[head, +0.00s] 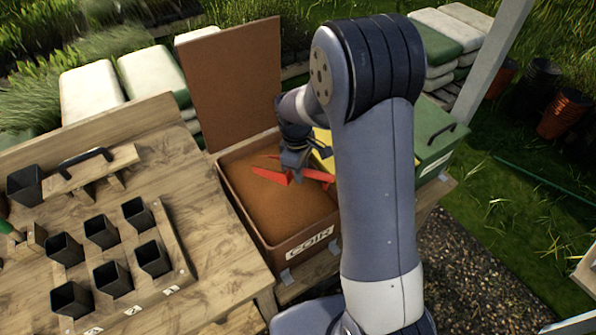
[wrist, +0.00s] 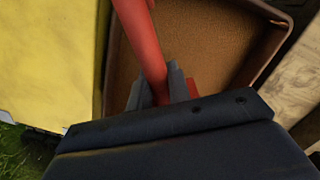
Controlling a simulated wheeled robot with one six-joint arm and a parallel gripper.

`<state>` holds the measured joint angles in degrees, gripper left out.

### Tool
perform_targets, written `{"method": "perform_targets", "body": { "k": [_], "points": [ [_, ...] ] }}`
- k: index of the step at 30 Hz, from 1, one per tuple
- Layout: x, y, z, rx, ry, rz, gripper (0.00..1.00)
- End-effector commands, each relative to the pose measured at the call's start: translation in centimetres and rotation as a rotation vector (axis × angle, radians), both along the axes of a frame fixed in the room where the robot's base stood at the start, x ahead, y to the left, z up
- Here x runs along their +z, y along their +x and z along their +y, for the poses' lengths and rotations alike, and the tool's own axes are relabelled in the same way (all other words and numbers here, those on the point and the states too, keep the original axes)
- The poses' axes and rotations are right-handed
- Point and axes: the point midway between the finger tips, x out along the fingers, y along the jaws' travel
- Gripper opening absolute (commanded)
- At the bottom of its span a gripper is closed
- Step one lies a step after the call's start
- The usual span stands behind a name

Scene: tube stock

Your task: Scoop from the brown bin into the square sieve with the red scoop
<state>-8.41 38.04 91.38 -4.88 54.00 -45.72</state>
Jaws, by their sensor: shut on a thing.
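The brown bin (head: 294,245), labelled COIR, stands open with its lid raised at the back. Brown loose material (head: 270,205) fills much of it. My gripper (head: 293,160) is over the bin's back part, shut on the red scoop (head: 318,175). The scoop's red parts show just above or at the material; whether they touch it I cannot tell. In the wrist view, my gripper (wrist: 160,88) has its grey fingers around the red handle (wrist: 143,40), with the bin's inside (wrist: 215,45) behind. I cannot make out the square sieve in either view.
A wooden bench (head: 215,245) with black pots (head: 101,231) is on the left. A green box (head: 438,140) and a yellow surface (head: 323,150) adjoin the bin on the right. The raised brown lid (head: 232,85) stands behind. A wooden edge (head: 585,270) shows at far right.

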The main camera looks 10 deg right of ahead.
Motion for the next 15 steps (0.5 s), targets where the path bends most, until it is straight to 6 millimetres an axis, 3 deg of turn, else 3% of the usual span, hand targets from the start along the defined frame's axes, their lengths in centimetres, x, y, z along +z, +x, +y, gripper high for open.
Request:
{"method": "perform_targets", "body": {
  "k": [15],
  "points": [
    [3.0, -0.9, -1.5, -0.002, 0.063, -0.042, 0.00]
  ]
}}
